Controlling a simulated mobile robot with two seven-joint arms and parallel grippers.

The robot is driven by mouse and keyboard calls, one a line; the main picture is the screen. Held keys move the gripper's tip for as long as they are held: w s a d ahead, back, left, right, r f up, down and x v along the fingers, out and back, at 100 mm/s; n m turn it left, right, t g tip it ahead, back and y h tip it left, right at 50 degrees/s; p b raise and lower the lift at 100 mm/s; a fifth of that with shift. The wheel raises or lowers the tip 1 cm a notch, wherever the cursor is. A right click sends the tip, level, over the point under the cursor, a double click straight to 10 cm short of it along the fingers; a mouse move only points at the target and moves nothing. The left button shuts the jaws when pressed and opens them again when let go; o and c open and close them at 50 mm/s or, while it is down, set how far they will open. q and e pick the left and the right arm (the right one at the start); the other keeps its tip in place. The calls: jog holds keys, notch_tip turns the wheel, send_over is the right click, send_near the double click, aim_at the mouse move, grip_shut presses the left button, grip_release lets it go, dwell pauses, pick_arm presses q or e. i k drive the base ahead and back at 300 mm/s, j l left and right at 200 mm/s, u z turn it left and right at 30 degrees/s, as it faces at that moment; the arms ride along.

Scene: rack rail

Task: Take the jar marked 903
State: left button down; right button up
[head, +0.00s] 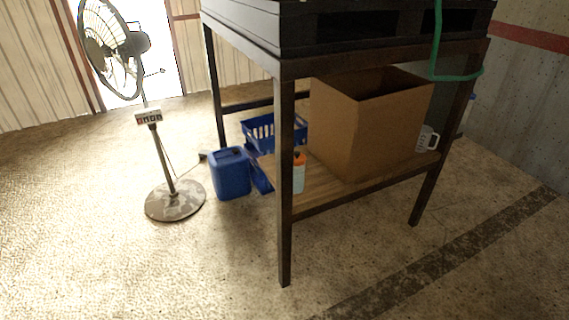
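I see no jar with a readable 903 mark. A small white container with an orange top (299,172) stands on the lower shelf of the dark table, partly hidden by the table's front leg. Any marking on it is too small to read. A white mug-like vessel (427,139) sits at the right end of that shelf, beside the cardboard box. Neither of my grippers shows in the head view.
The dark table (283,65) has a wooden lower shelf (340,194) with a large open cardboard box (362,128). A blue basket (262,130), a blue canister (230,174) and a standing fan (174,201) are to the left. A green hose (436,45) hangs at the right. The front floor is clear.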

aim_at(299, 169)
jog(key=i+l+u, duration=0.3)
jog(key=i+l, duration=0.25)
jog(key=i, duration=0.2)
jog(key=i+l+u, duration=0.3)
jog(key=i+l, duration=0.4)
